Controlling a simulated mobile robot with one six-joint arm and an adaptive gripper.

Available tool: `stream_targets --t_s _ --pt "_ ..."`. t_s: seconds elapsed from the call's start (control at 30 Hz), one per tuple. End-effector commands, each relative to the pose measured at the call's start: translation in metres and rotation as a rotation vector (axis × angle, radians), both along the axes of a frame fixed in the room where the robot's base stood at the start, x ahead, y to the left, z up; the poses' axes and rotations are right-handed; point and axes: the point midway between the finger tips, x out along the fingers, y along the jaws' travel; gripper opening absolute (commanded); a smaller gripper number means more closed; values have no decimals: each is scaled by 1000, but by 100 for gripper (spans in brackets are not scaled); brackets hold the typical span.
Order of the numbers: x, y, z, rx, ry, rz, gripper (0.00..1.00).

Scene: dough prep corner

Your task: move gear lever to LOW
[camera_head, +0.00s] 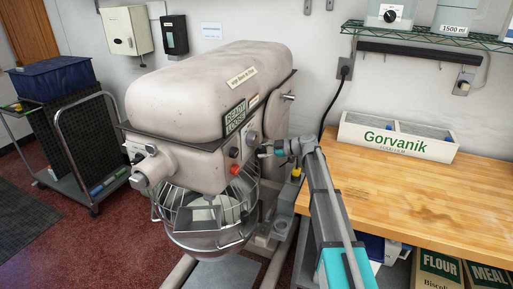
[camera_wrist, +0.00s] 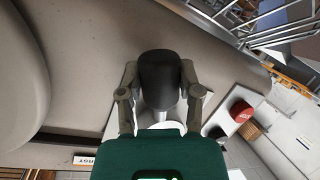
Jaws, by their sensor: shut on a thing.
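The gear lever's black knob (camera_wrist: 160,75) is in the middle of the wrist view, between the two grey fingers of my gripper (camera_wrist: 159,84). The fingers are shut on it, one on each side. In the head view my gripper (camera_head: 272,150) is at the right side of the front of the large beige mixer (camera_head: 205,92). The lever itself is too small and covered to make out there. I cannot read any LOW marking or tell the lever's position.
A red button (camera_head: 235,169) is on the mixer front, left of my gripper; it also shows in the wrist view (camera_wrist: 240,111). A wire bowl guard (camera_head: 205,208) is below. A wooden table (camera_head: 400,205) with a Gorvanik box (camera_head: 397,137) stands at right.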

Motion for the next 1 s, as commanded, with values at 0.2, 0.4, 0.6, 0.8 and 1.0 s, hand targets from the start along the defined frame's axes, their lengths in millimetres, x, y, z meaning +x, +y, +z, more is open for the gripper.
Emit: stream_targets --t_s 0.2,0.4,0.6,0.8,1.0 --pt "7 -2 6 -29 -85 -1 0" --pt "9 -3 6 -39 -111 0 0" --pt "9 -3 6 -39 -110 0 0" --pt "9 -3 6 -43 -122 0 0" --pt "9 -3 6 -43 -120 1 59"
